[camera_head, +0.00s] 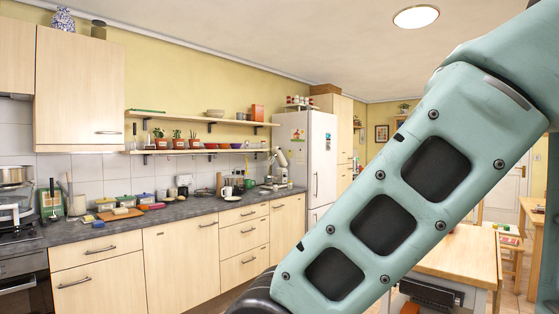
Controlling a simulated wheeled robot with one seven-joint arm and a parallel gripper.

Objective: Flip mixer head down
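A small cream-coloured appliance that looks like the mixer (281,159) stands at the far right end of the counter, close to the fridge. Its upper part seems tilted up, but it is too small and far to be sure. My arm is large and near on the right, reaching from the upper right down to the bottom middle. My gripper is outside the picture, so its fingers are hidden. The mixer is well beyond my arm, and nothing of mine touches it.
The grey counter (175,213) runs along the left wall, crowded with containers, a cutting board (120,214) and a green mug (249,184). Shelves (200,150) hang above. A white fridge (321,150) stands right of the mixer. A wooden table (455,256) is partly behind my arm.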

